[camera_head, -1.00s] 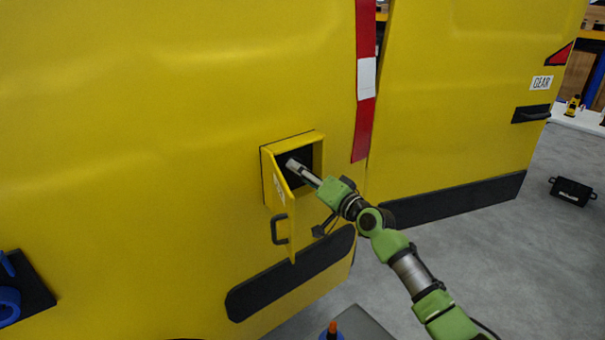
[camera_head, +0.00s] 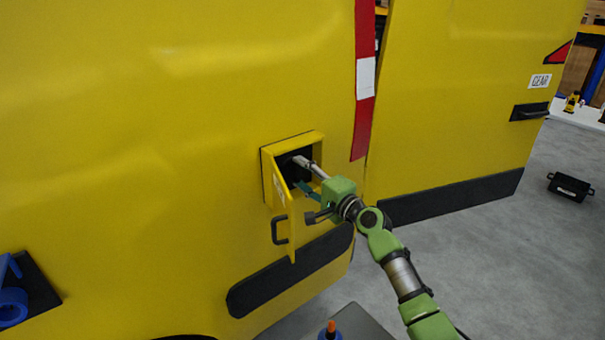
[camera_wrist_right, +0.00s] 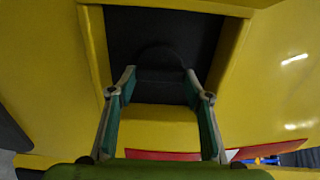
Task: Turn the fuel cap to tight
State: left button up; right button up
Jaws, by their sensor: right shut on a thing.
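The fuel cap (camera_wrist_right: 160,60) is a dark round shape in the dark recess, between my right fingertips in the right wrist view. Its markings cannot be read there. In the head view the cap is lost in the shadow of the open yellow filler box (camera_head: 321,152) on the vehicle's side. My right gripper (camera_head: 298,161) reaches into this box from the right and is shut on the cap; its two fingers also show in the right wrist view (camera_wrist_right: 160,75). My left gripper is not in view.
A yellow vehicle panel (camera_head: 150,130) fills most of the head view. A black bumper strip (camera_head: 290,273) lies below the box. A blue fitting (camera_head: 12,305) on a black plate is at lower left. A black case (camera_head: 571,187) lies on the open grey floor at right.

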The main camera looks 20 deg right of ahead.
dwell(0.5)
jog(key=o, duration=1.1)
jog(key=v, duration=1.2)
jog(key=shift+s+d+f, duration=0.1)
